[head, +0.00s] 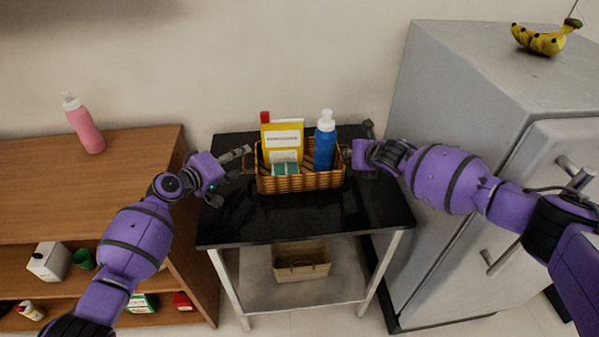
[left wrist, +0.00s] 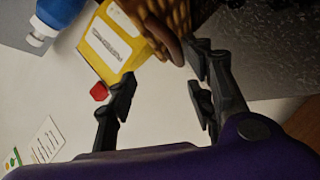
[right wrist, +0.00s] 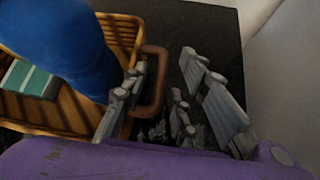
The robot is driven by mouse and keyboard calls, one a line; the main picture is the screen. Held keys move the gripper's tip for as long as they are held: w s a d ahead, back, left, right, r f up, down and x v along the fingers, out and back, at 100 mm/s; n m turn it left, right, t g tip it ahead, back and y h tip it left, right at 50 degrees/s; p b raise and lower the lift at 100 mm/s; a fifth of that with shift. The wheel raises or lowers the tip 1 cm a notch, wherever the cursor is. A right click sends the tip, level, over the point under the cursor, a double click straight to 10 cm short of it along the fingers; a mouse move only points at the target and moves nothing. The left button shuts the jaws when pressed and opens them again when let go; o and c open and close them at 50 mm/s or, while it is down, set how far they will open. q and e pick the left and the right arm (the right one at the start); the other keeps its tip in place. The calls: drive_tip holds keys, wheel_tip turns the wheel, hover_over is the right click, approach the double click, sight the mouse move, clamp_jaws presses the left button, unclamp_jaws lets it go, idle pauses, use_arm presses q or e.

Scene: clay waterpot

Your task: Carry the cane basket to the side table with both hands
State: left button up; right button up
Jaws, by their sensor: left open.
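The cane basket (head: 300,184) stands upright on a black-topped table (head: 290,218). It holds a yellow container (head: 283,137) with a red cap, a blue bottle (head: 325,147) with a white cap, and a green box (head: 285,169). My left gripper (head: 236,172) is open at the basket's left end. In the left wrist view its fingers (left wrist: 163,90) are spread, with the brown handle (left wrist: 160,35) near their tips. My right gripper (head: 350,156) is at the right end. In the right wrist view its fingers (right wrist: 165,85) are apart, with the right handle (right wrist: 153,80) between them.
A wooden shelf unit (head: 95,180) stands left, with a pink bottle (head: 84,124) on top. A grey fridge (head: 480,120) stands close on the right, with bananas (head: 543,40) on it. A tan box (head: 301,262) sits on the table's lower shelf. The tabletop's front is clear.

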drive_tip(key=shift+s+r, duration=0.1)
use_arm(q)
drive_tip(key=v, duration=0.3)
drive_tip(key=shift+s+r, duration=0.1)
drive_tip(key=shift+s, duration=0.05)
use_arm(e)
drive_tip(key=v, duration=1.2)
